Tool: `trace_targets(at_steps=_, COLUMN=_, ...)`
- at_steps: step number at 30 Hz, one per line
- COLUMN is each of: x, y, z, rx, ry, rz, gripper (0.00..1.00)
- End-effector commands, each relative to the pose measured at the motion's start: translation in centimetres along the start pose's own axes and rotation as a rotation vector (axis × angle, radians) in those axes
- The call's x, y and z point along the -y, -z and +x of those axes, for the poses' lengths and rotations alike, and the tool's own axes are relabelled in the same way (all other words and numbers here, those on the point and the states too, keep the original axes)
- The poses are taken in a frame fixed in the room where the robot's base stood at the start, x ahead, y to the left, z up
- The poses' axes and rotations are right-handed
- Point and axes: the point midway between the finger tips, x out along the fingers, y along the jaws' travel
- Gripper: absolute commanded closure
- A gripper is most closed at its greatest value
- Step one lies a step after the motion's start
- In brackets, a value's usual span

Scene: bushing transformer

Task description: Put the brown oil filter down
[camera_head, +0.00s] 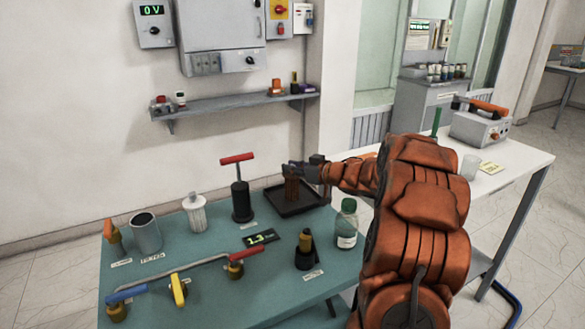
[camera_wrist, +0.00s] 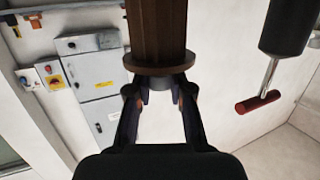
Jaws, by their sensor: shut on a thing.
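The brown oil filter (camera_head: 291,188) is a ribbed brown cylinder, and it appears upright in the head view. My gripper (camera_head: 304,170) is shut on it near its top. In the wrist view, the filter (camera_wrist: 157,32) shows a wide flange, and my gripper (camera_wrist: 160,95) has its fingers on the narrow neck beside that flange. The filter is at the black tray (camera_head: 312,206) on the green table. I cannot tell whether its lower end touches the tray.
A black pump with a red T-handle (camera_head: 238,190) stands left of the tray. A green-capped bottle (camera_head: 346,226) and a dark holder (camera_head: 305,255) stand in front. A white filter (camera_head: 195,213) and a grey can (camera_head: 146,234) stand farther left on the table (camera_head: 225,298).

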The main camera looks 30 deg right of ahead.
Motion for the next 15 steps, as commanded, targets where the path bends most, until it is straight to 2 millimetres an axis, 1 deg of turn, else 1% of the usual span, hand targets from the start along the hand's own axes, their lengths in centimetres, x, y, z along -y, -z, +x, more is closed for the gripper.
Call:
trace_targets(at_steps=3, x=-0.01, y=-0.27, z=0.05, rx=0.000, ry=0.000, rz=0.001, gripper=1.00)
trace_targets(at_steps=4, x=0.00, y=-0.28, z=0.05, rx=0.000, ry=0.000, rz=0.000, gripper=0.78)
trace_targets(at_steps=10, x=-0.01, y=-0.26, z=0.05, rx=0.000, ry=0.000, rz=0.000, gripper=0.57)
trace_targets(at_steps=11, x=0.00, y=-0.26, z=0.05, rx=0.000, ry=0.000, rz=0.000, gripper=0.54)
trace_targets(at_steps=15, x=-0.01, y=-0.26, z=0.05, rx=0.000, ry=0.000, rz=0.000, gripper=0.54)
